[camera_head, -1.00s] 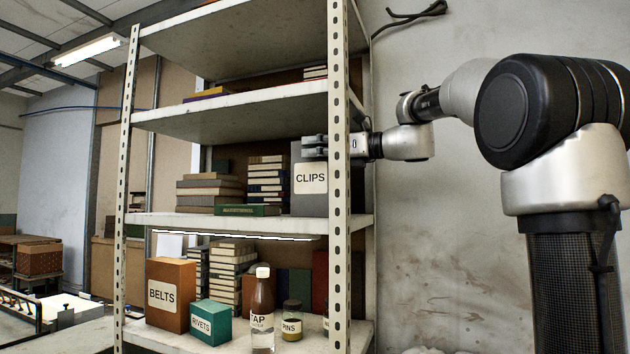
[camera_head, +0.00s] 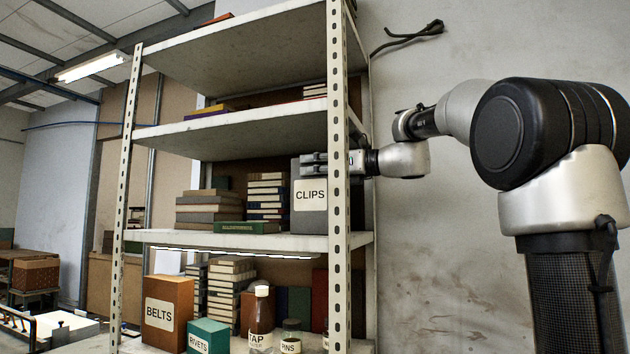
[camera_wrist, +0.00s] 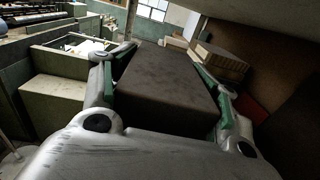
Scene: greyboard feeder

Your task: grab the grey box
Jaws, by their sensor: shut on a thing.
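The grey box (camera_head: 309,221), with a white label reading CLIPS, stands upright on the middle shelf (camera_head: 190,238) at its right end, behind the rack's front right post. My gripper (camera_head: 318,163) reaches in from the right past that post and is at the box's upper part. In the wrist view the dark top of the grey box (camera_wrist: 168,85) fills the space between the two fingers of my gripper (camera_wrist: 165,80), with a finger along each side. The gripper is shut on the box. The post hides part of the gripper and the box's right edge.
Book stacks (camera_head: 208,208) and a green book (camera_head: 247,228) lie left of the box. The upper shelf (camera_head: 235,132) is close above the gripper. The lower shelf holds a BELTS box (camera_head: 167,290), a RIVETS box (camera_head: 208,335), a bottle (camera_head: 261,320) and a jar (camera_head: 291,335).

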